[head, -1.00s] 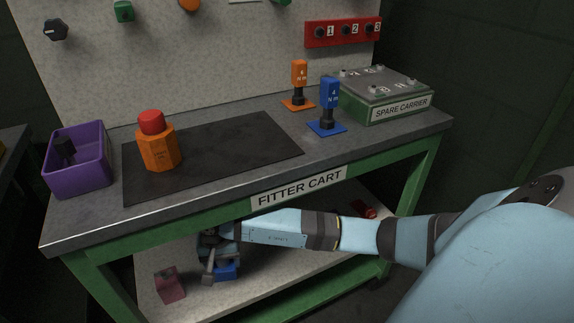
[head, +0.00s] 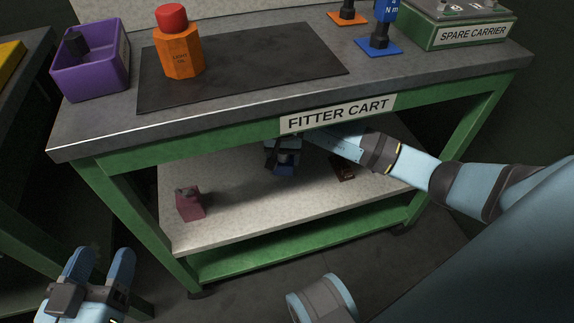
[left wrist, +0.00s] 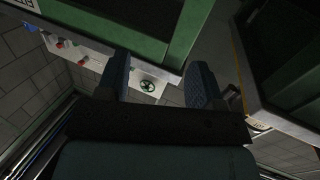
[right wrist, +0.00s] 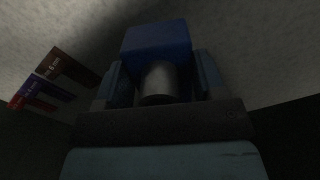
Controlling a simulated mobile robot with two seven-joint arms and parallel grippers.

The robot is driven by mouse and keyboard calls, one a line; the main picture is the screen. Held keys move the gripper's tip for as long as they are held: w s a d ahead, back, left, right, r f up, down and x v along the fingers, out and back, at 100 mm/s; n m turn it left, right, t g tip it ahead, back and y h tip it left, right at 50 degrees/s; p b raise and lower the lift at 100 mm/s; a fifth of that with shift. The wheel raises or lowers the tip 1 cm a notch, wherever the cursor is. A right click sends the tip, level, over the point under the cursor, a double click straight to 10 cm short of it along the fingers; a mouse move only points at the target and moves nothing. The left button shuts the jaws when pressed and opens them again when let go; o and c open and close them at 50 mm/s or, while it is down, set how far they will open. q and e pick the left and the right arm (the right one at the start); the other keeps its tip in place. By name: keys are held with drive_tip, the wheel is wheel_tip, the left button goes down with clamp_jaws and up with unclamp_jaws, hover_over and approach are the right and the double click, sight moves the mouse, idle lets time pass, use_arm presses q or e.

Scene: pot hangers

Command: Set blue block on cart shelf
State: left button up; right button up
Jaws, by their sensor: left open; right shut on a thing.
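The blue block (head: 284,169) is over the cart's lower shelf (head: 235,205), under the worktop. In the right wrist view the block (right wrist: 157,38) has a grey cylindrical knob (right wrist: 160,84). My right gripper (head: 282,150) is shut on this knob, with a finger on each side of it. Whether the block touches the shelf, I cannot tell. My left gripper (head: 101,252) is open and empty at the lower left, outside the cart; its spread fingers also show in the left wrist view (left wrist: 160,72).
A dark pink block (head: 190,204) sits on the shelf's left part. A small brownish thing (head: 343,170) lies right of my right gripper. The green front rail (head: 200,151) runs above my right forearm. The worktop holds a purple bin (head: 92,72) and an orange container (head: 179,52).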

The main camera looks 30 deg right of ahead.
wheel_tip(320, 180, down, 4)
drive_tip(key=shift+b, duration=0.9)
use_arm(q)
drive_tip(key=shift+w+a+r+m+t, duration=0.25)
drive_tip(key=shift+w+m, duration=0.2)
drive_tip(key=shift+m, duration=0.25)
drive_tip(key=shift+f, duration=0.15)
use_arm(e)
drive_tip(key=o, duration=1)
drive_tip(key=shift+f, duration=0.1)
drive_tip(key=shift+o, duration=0.2)
